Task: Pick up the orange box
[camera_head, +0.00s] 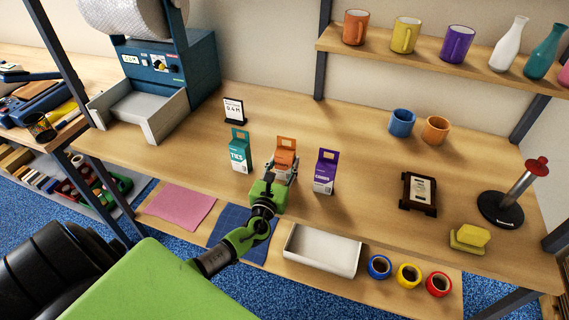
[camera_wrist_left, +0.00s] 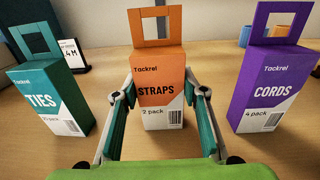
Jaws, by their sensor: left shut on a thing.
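The orange box (camera_head: 285,148), labelled STRAPS in the left wrist view (camera_wrist_left: 158,70), stands upright on the table between a teal box and a purple box. My left gripper (camera_head: 281,176) is at the orange box, with one finger on each side of its lower part, and is shut on it. The left wrist view shows both fingers (camera_wrist_left: 158,112) flanking the box. The teal TIES box (camera_head: 239,152) is to the left and the purple CORDS box (camera_head: 325,172) is to the right, each apart from the gripper. My right gripper is not in view.
A small sign (camera_head: 234,110) stands behind the teal box. Blue (camera_head: 402,122) and orange (camera_head: 435,130) mugs stand at the back right. A dark-framed card (camera_head: 419,193), a yellow sponge (camera_head: 470,238) and a black stand (camera_head: 500,209) are at the right. A white tray (camera_head: 322,265) lies on the lower shelf.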

